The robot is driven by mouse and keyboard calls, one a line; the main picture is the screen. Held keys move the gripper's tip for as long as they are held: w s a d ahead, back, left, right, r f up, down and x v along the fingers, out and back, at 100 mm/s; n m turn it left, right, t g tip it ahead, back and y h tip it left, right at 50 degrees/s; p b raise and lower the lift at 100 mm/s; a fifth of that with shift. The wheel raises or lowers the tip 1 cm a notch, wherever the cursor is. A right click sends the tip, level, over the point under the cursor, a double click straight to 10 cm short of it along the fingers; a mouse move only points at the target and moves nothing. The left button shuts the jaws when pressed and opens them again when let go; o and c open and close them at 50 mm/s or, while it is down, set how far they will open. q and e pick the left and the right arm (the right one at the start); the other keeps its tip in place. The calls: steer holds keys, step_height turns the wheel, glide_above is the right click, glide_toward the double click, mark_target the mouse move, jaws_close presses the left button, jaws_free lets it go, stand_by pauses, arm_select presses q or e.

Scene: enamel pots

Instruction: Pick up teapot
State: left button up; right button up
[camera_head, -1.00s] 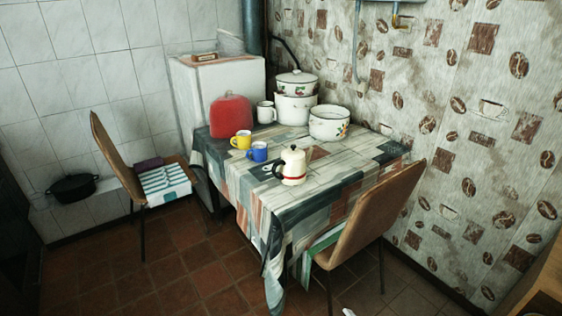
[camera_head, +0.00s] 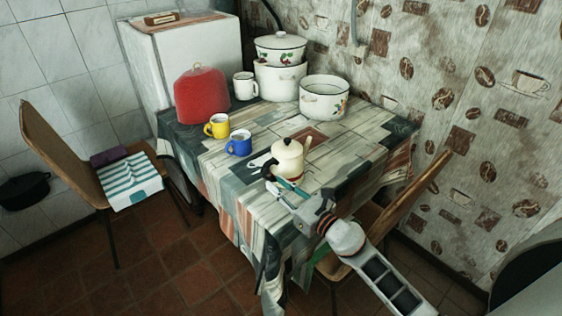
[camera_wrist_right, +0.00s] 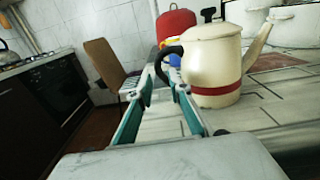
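The cream teapot (camera_head: 287,162) with a red band and dark handle stands upright near the table's front edge. It also shows in the right wrist view (camera_wrist_right: 212,68), with its black handle facing my gripper and its spout pointing right. My right gripper (camera_head: 279,191) is open, its two fingers apart, just in front of the teapot on its handle side. In the right wrist view the fingertips (camera_wrist_right: 160,78) are close to the handle, which shows partly between them. I cannot tell whether they touch. My left gripper is not in view.
A blue mug (camera_head: 239,143) and a yellow mug (camera_head: 218,126) stand left of the teapot. A red cozy (camera_head: 202,97), a white mug (camera_head: 245,86) and white enamel pots (camera_head: 324,98) are behind. A chair (camera_head: 425,200) stands at the table's right side.

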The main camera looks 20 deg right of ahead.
mark_target(265, 175)
steer(key=shift+x, duration=0.85)
steer(key=x, duration=0.5)
steer(key=shift+f+b, duration=0.1)
steer(key=shift+b, duration=0.2)
jaws_close()
steer(key=shift+r, duration=0.25)
steer(key=shift+f, duration=0.15)
